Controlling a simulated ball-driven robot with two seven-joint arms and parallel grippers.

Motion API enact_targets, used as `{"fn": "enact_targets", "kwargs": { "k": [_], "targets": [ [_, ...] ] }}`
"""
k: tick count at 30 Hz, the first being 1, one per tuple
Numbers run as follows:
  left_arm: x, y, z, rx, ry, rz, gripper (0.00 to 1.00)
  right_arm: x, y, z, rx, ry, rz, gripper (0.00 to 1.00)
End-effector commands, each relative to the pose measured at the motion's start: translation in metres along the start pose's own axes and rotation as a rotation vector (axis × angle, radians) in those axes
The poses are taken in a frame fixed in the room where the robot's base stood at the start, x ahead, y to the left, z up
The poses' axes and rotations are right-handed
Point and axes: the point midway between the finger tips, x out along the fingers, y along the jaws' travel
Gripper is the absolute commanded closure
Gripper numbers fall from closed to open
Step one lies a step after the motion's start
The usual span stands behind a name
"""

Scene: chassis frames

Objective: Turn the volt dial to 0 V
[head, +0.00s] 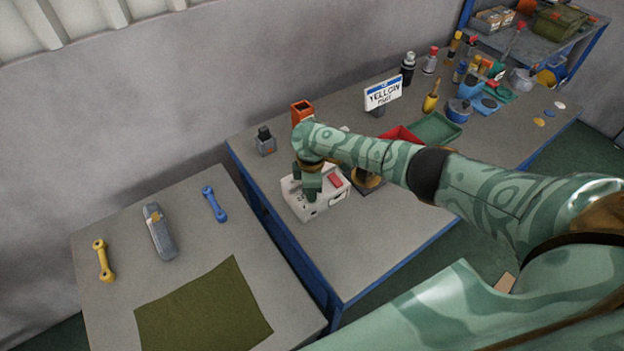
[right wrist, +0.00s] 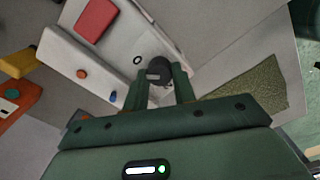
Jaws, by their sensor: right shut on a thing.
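The white box (head: 318,209) stands on the table near its left end, with a red block-shaped part (head: 335,180) on it. In the right wrist view the dark round dial (right wrist: 160,68) sits on the box's pale panel (right wrist: 120,62). My right gripper (head: 309,192) is down at the box. In the right wrist view its fingers (right wrist: 159,82) are shut on the dial, one on each side. The dial's markings and the volt reading cannot be made out. My left gripper is not in view.
An orange holder (head: 302,111) and a small grey block (head: 265,141) stand behind the box.

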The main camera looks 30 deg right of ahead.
Motion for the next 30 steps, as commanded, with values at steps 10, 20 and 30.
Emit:
{"fn": "enact_targets", "kwargs": {
  "k": [10,20,30],
  "targets": [
    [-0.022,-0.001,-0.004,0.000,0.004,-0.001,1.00,-0.001,0.000,-0.001,0.193,0.001,-0.002,0.96],
    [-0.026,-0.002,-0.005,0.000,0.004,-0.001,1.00,0.001,0.000,0.000,0.252,0.000,-0.001,0.96],
    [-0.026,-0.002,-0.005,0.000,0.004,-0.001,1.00,0.001,0.000,0.000,0.255,0.001,-0.001,0.96]
  ]
}}
